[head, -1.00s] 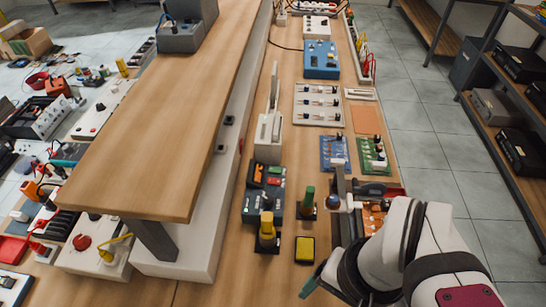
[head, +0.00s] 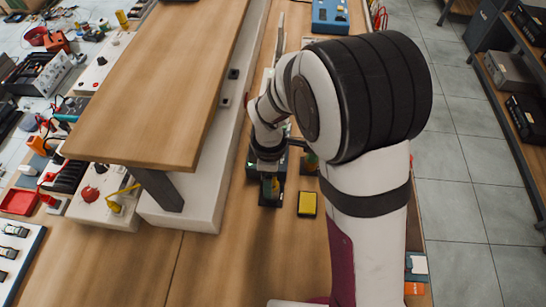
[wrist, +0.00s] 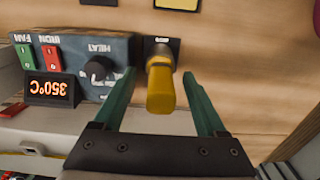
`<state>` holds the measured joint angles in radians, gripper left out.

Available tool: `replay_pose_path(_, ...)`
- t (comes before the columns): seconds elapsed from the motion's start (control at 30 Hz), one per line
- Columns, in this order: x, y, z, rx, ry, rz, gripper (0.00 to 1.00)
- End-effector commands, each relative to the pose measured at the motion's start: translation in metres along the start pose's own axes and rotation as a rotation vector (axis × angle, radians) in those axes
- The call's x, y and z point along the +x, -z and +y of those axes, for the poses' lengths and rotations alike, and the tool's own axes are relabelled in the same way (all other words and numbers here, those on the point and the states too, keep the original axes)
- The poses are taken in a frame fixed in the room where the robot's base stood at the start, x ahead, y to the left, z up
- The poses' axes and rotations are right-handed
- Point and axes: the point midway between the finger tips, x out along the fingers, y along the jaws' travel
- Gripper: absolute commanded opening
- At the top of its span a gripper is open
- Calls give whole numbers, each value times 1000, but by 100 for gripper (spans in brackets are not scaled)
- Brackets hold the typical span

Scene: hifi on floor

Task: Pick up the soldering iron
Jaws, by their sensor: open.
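The yellow handle, which I take for the soldering iron (wrist: 161,88), stands in a small black holder (wrist: 168,45) beside the soldering station. My gripper (wrist: 160,78) is open, with its two dark green fingers on either side of the yellow handle. Gaps show between the fingers and the handle in the wrist view. The iron's tip is hidden.
The soldering station (wrist: 75,70) has switches, a knob and a lit 350°C display, close beside the left finger. A yellow pad (head: 307,204) lies on the bench, with bare wood in front. A raised wooden shelf (head: 165,85) is at left.

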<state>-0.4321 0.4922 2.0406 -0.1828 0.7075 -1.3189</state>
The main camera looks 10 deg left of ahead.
Motion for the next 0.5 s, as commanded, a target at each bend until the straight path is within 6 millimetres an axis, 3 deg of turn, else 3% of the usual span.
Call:
replay_pose_path(0.27,7,0,0,3,0,0,72)
replay_pose_path(0.5,7,0,0,3,0,0,29)
